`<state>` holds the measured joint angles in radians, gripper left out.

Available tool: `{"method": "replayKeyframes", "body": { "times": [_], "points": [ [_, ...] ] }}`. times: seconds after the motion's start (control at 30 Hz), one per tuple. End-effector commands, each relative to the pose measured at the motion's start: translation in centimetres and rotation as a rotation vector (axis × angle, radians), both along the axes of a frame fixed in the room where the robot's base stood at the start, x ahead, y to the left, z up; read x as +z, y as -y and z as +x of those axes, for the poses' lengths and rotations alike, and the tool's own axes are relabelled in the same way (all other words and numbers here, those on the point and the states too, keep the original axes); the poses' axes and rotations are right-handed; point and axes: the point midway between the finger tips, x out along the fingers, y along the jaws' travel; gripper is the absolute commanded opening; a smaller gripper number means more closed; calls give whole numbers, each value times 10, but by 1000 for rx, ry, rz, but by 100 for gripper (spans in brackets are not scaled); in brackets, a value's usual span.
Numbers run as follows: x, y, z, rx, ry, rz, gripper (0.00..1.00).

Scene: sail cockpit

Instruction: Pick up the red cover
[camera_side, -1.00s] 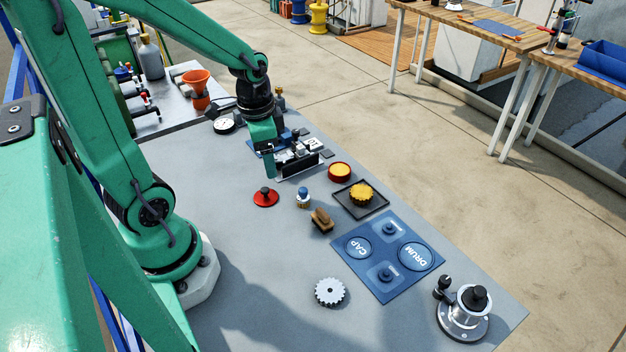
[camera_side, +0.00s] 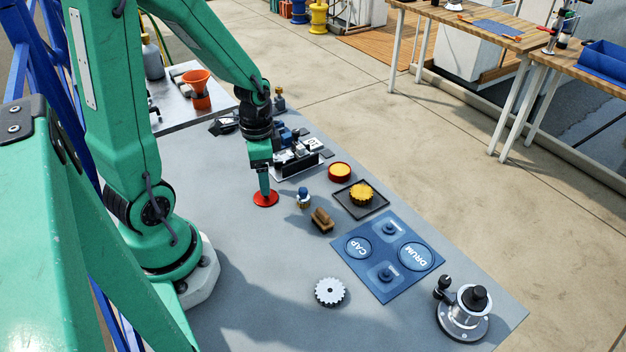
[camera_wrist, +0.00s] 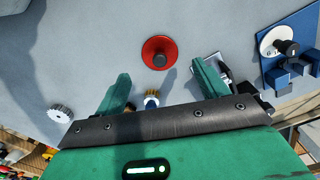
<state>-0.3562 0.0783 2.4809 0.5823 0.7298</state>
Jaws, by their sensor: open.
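The red cover (camera_side: 262,201) is a round red disc with a dark knob in its middle, lying flat on the grey table. In the side view my gripper (camera_side: 264,190) is right above it, and its fingers hide the knob. In the wrist view the whole red cover (camera_wrist: 160,44) shows with its knob, a little beyond the fingertips and between their lines. My gripper (camera_wrist: 161,80) is open there, with one green finger on each side and nothing between them at the tips.
A brush with a blue top (camera_side: 303,197) and a brown block (camera_side: 321,220) lie close to the right of the cover. A red tub with yellow contents (camera_side: 339,172), a yellow gear on a dark tray (camera_side: 361,195) and a blue mat (camera_side: 372,279) are farther right. The table's front is mostly clear.

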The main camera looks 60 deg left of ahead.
Motion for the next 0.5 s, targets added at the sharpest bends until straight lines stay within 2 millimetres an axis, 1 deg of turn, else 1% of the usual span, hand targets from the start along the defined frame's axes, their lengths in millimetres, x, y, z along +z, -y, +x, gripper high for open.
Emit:
{"method": "replayKeyframes", "body": {
  "times": [0.33, 0.5],
  "points": [
    [-5, 0, 0, 0, -1, -1, 72],
    [-15, 0, -1, 0, -3, -1, 72]
  ]
}}
